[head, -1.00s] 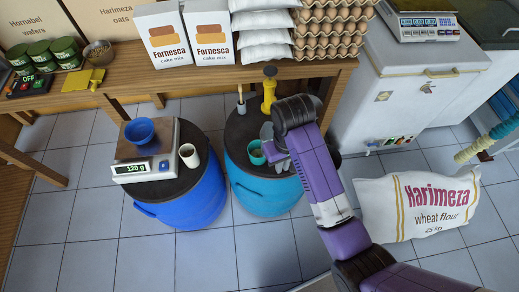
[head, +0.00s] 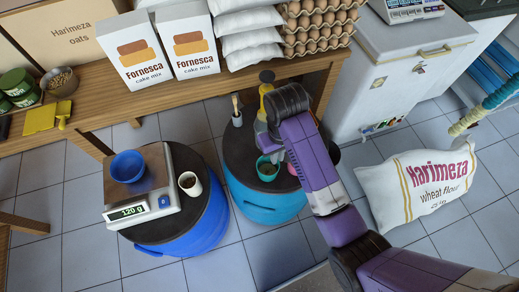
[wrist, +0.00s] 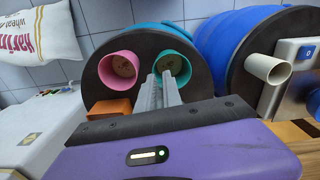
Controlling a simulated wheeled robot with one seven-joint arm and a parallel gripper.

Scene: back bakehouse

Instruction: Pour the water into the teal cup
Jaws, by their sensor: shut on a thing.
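The teal cup (head: 267,170) stands on the dark top of the teal barrel. It also shows in the wrist view (wrist: 172,60), mouth toward the camera, with a brownish inside. My gripper (wrist: 166,82) has its grey fingers close together at the cup's rim, one tip seeming to lie inside it and one outside. A pink cup (wrist: 120,66) stands beside the teal cup; in the head view my arm mostly hides it. A white cup (head: 190,184) stands on the blue barrel. I cannot tell which vessel holds the water.
On the blue barrel (head: 200,232), a scale (head: 158,205) reading 120 g bears a blue bowl (head: 128,166). A yellow dark-capped item (head: 265,88) and a brush (head: 237,112) are behind the cups. An orange block (wrist: 110,107) shows near my fingers. A flour sack (head: 420,187) lies right.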

